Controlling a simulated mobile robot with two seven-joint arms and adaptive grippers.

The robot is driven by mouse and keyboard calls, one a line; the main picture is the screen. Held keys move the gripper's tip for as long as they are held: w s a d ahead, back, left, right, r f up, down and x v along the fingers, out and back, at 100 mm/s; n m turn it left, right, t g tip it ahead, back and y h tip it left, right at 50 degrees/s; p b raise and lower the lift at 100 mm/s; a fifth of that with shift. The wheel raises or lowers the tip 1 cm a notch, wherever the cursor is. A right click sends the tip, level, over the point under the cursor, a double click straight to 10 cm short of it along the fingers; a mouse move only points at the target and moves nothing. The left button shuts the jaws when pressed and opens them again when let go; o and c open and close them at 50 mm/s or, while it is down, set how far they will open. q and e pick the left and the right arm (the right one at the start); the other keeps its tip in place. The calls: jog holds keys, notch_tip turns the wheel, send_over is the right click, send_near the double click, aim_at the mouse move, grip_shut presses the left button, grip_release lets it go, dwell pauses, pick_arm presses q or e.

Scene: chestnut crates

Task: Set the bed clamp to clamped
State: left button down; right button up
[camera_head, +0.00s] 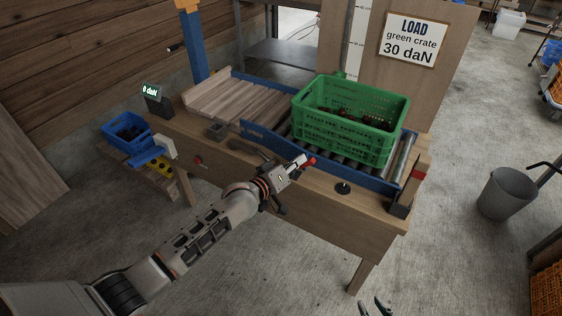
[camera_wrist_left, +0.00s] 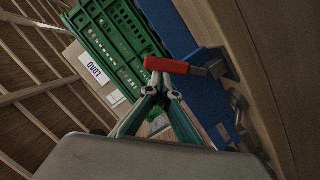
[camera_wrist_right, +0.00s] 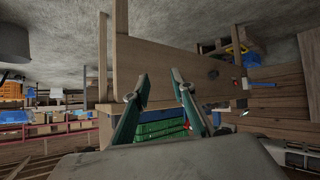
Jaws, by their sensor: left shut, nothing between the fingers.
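The bed clamp's red handle (camera_head: 308,162) shows at the front blue rail of the roller bed, at my left gripper's tips. In the left wrist view the red handle (camera_wrist_left: 167,65) sits on a grey metal lever (camera_wrist_left: 208,66) beside the blue rail. My left gripper (camera_head: 298,168) is shut and empty; its closed fingertips (camera_wrist_left: 161,82) are right by the red handle, and I cannot tell whether they touch it. My right gripper (camera_head: 373,304) is low in front of the bench, away from the clamp. In the right wrist view its fingers (camera_wrist_right: 160,82) are open and empty.
A green crate (camera_head: 345,140) with brown contents stands on the roller bed behind the clamp. A display (camera_head: 151,91) reads 0 daN. A blue bin (camera_head: 127,130) is at left; a grey bucket (camera_head: 505,194) stands at right.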

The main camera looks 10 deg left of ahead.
aim_at(308, 166)
pick_arm(q)
jog(key=d+m+p, duration=0.1)
jog(key=d+f+m+y+p, duration=0.1)
jog(key=shift+s+f+m, duration=0.25)
jog(key=shift+s+m, duration=0.05)
jog(key=shift+m, duration=0.1)
jog(key=shift+d+f, duration=0.15)
jog(key=shift+f, duration=0.1)
pick_arm(e)
notch_tip(308, 166, up, 4)
jog(key=shift+w+d+f, duration=0.15)
pick_arm(q)
jog(key=shift+s+d+f, duration=0.1)
jog(key=shift+s+f, duration=0.05)
jog(key=shift+f, duration=0.05)
pick_arm(e)
jog(key=shift+s+f, duration=0.2)
jog(key=shift+s, duration=0.05)
jog(key=shift+r, duration=0.1)
